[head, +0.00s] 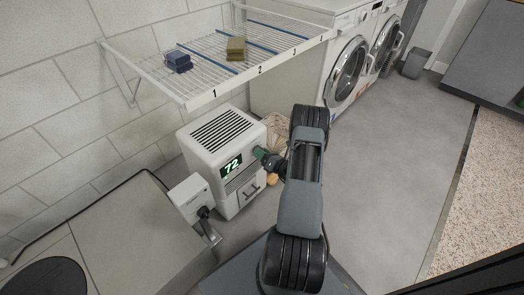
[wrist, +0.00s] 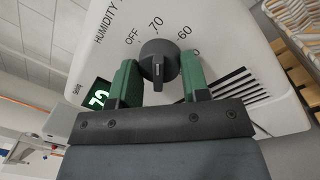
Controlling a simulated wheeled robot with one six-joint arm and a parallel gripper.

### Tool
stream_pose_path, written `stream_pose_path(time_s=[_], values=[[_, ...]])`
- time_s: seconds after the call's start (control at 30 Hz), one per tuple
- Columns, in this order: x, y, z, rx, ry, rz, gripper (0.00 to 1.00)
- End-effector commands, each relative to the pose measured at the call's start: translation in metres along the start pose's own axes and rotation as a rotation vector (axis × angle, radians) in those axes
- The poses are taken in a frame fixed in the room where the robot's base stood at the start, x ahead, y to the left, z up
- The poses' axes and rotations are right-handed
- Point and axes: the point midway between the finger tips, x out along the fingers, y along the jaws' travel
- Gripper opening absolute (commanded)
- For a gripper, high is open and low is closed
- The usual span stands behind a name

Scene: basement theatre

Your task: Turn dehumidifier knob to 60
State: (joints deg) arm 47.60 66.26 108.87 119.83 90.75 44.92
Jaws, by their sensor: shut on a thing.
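The dehumidifier (head: 196,150) is a white box with a slotted top and a green display (head: 231,166) reading 72. In the wrist view its front panel (wrist: 215,25) carries the word HUMIDITY and the marks OFF, 70 and 60, with another mark beyond 60 partly covered. The dark round knob (wrist: 159,58) sits between the two green fingers of my gripper (wrist: 160,84), which is shut on it. The knob has a short light line on its face; I cannot tell which mark it points to. In the head view my gripper (head: 264,157) reaches the dehumidifier's front and hides the knob.
A white box with a black plug (head: 187,197) stands in front at left. Washing machines (head: 348,72) stand behind. Grey floor at right is clear.

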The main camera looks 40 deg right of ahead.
Motion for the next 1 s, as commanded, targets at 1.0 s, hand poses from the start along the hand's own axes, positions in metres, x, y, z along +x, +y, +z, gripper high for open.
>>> stream_pose_path(time_s=[1.0], values=[[-0.0001,0.0009,0.0002,0.646,-0.047,-0.01,0.19]])
